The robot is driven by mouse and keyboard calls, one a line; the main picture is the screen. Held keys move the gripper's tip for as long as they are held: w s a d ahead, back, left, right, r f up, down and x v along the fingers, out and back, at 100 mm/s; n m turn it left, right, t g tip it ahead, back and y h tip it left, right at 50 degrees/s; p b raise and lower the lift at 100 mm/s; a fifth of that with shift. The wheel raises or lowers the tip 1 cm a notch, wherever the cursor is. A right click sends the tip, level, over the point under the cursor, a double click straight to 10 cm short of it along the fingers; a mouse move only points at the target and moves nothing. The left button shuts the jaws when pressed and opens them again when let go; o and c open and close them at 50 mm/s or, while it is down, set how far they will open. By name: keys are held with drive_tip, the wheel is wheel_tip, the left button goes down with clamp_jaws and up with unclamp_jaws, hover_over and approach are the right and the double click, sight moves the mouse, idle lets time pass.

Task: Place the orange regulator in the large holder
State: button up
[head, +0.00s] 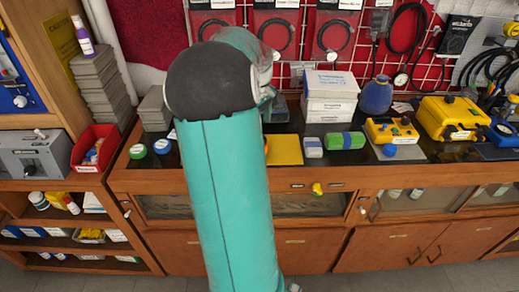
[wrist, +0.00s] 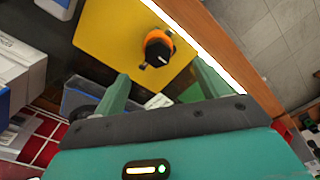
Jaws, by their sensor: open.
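The orange regulator (wrist: 158,47), with a black body and an orange ring, sits on a yellow mat (wrist: 105,38) in the wrist view. My gripper (wrist: 160,86) is open and empty, its two green fingers apart. The regulator lies beyond the fingertips, roughly in line with the gap between them, and is not touched. In the head view the yellow mat (head: 285,150) shows on the bench, but my arm covers the regulator and my fingers there. I cannot tell which thing is the large holder.
White boxes (head: 330,92) and a blue rounded object (head: 376,96) stand behind the mat. A green block (head: 343,140) and yellow devices (head: 391,130) lie to its right. A red bin (head: 95,148) is far left. A clear blue-edged box (wrist: 82,100) is beside one finger.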

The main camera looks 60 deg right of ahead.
wheel_tip(320, 180, down, 10)
drive_tip(key=shift+s+d+f, duration=0.1)
drive_tip(key=shift+d, duration=0.05)
idle(0.3)
drive_tip(key=c, duration=1.4)
drive_tip(key=shift+c, duration=0.9)
drive_tip(key=shift+r, duration=0.25)
